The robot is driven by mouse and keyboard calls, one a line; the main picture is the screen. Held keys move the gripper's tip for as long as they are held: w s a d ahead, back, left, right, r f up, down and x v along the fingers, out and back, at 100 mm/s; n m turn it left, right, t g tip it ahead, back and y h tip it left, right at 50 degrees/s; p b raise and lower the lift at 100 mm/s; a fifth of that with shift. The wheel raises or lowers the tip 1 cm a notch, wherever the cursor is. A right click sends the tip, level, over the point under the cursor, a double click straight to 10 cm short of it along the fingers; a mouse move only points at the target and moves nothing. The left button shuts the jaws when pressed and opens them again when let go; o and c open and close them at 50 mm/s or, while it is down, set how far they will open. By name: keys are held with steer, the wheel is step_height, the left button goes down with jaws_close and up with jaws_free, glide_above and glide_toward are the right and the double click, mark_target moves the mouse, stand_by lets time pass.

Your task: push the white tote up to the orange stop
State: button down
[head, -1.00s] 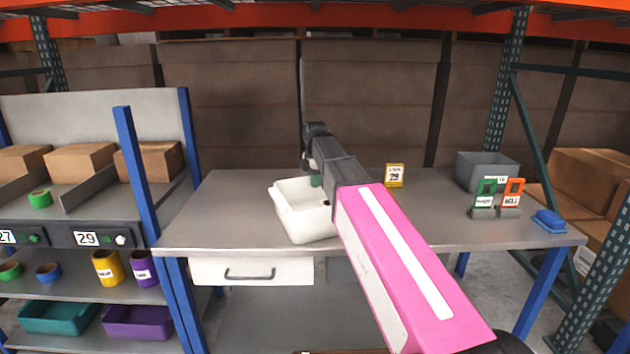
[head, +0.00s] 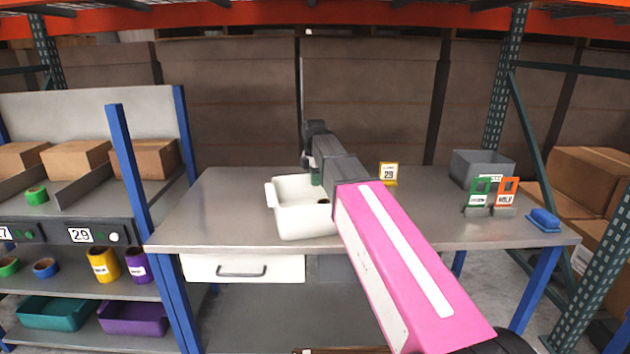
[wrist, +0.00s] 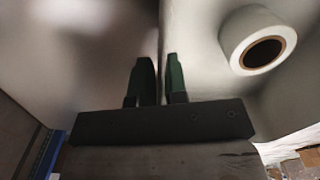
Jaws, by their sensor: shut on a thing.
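The white tote (head: 303,222) stands on the grey table, left of its middle. My gripper (head: 316,180) is at its back side, partly hidden behind my arm. In the wrist view my two dark green fingers (wrist: 160,70) straddle the thin wall of the tote (wrist: 205,80) and are shut on it. A white roll (wrist: 236,40) with a dark core lies inside the tote. My pink arm link hides the tote's right side. I cannot make out a stop; the orange thing on the table is a card (head: 507,190) in a stand at the right.
A green card (head: 480,190) stands beside the orange one. A grey bin (head: 482,166) is behind them, and a blue object (head: 543,219) lies near the right edge. A yellow sign (head: 388,173) reads 29. The table's left part (head: 215,215) is clear.

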steer(key=shift+d, duration=0.2)
steer(key=c, duration=1.1)
jaws_free()
steer(key=shift+o, duration=0.2)
steer(key=shift+a+r, duration=0.1)
steer(key=shift+r, duration=0.4)
step_height(320, 180, up, 9)
steer(key=shift+f, duration=0.1)
steer(key=shift+r, duration=0.5)
